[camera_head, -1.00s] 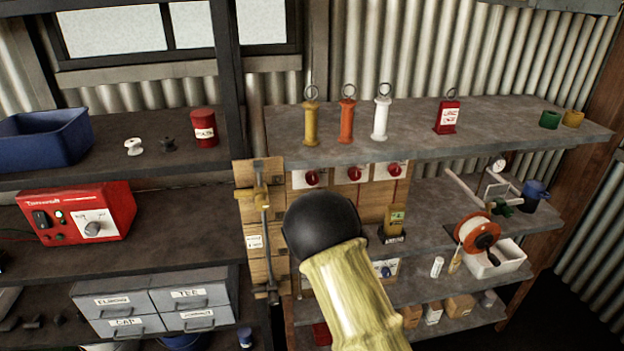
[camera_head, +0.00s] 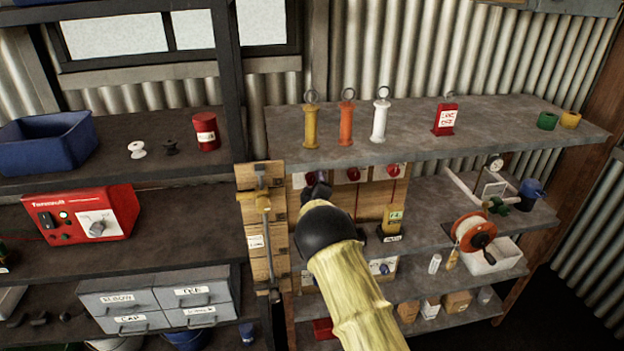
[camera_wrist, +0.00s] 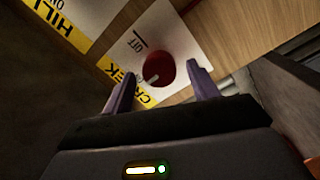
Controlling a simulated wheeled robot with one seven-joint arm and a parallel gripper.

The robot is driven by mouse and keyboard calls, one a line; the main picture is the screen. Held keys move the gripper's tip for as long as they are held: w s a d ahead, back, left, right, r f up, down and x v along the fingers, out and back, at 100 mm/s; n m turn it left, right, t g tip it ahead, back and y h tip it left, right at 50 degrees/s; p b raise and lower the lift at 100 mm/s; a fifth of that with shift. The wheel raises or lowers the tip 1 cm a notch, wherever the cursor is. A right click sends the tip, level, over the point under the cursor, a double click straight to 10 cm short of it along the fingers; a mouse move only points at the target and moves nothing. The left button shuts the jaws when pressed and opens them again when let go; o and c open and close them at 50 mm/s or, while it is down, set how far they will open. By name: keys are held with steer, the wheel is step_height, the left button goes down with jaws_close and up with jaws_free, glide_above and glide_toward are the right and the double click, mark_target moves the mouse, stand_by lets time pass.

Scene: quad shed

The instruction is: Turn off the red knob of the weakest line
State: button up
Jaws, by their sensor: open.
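Three red knobs on white plates sit below the top shelf in the head view: a left knob (camera_head: 311,179), a middle knob (camera_head: 353,174) and a right knob (camera_head: 393,170). My gripper (camera_head: 319,188) is in front of the left plate and partly covers it. In the wrist view a red knob (camera_wrist: 159,68) lies between the tips of my open gripper (camera_wrist: 160,76), apparently not clamped. Its plate (camera_wrist: 185,45) has an "off" mark, and its white pointer is turned away from it. A yellow label (camera_wrist: 125,80) there seems to read CREEK; another label (camera_wrist: 55,28) reads HILL.
A yellow meter (camera_head: 395,216) stands on the middle shelf, right of my arm. Yellow, orange and white handles stand on the top shelf (camera_head: 440,140). A wooden board with a pipe (camera_head: 266,225) is close left of my arm. A red box (camera_head: 82,215) sits farther left.

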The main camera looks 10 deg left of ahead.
steer(key=shift+x, duration=1.15)
steer(key=c, duration=1)
